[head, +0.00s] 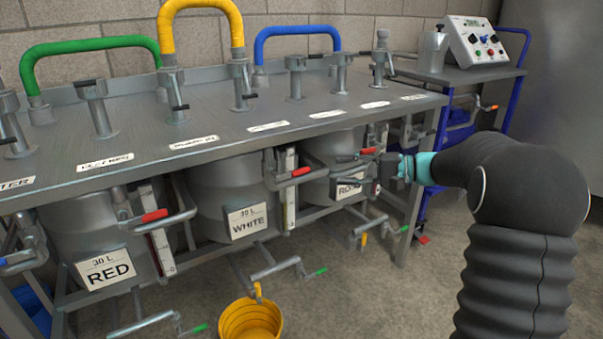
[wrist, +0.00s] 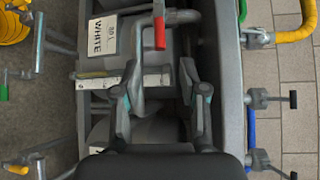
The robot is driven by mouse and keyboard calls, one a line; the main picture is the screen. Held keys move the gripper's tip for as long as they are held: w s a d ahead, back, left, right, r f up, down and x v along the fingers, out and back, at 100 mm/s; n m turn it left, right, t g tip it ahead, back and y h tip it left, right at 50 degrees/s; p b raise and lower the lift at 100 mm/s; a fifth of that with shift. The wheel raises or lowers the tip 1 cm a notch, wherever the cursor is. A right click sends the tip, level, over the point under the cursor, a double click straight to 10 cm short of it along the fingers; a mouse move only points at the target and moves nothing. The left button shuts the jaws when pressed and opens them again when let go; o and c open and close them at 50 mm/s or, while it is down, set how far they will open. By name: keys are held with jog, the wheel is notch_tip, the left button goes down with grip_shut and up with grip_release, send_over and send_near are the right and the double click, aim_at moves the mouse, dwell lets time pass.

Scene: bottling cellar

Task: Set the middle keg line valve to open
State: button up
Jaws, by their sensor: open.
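The middle keg, labelled WHITE (head: 246,221), stands between the kegs labelled RED and one partly hidden label. A valve with a red handle (head: 301,171) is at its right, by a sight gauge. The handle lies roughly level along the rack front, its red end to the right. In the wrist view the red handle (wrist: 160,32) is beyond my fingertips, apart from them, with the WHITE label (wrist: 102,36) beside it. My gripper (head: 338,169) is open and empty, right of this handle, in front of the right keg. Both fingers of my gripper (wrist: 160,66) show in the wrist view.
Another red-handled valve (head: 154,216) is by the RED keg (head: 104,268); one more (head: 368,150) is close behind my gripper. Lower taps with green handles (head: 314,273) stick out below. A yellow bucket (head: 250,320) stands on the floor. A blue trolley (head: 452,75) is at the right.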

aim_at(306, 171)
jog(key=x, duration=1.1)
jog(key=shift+a, duration=0.2)
grip_shut()
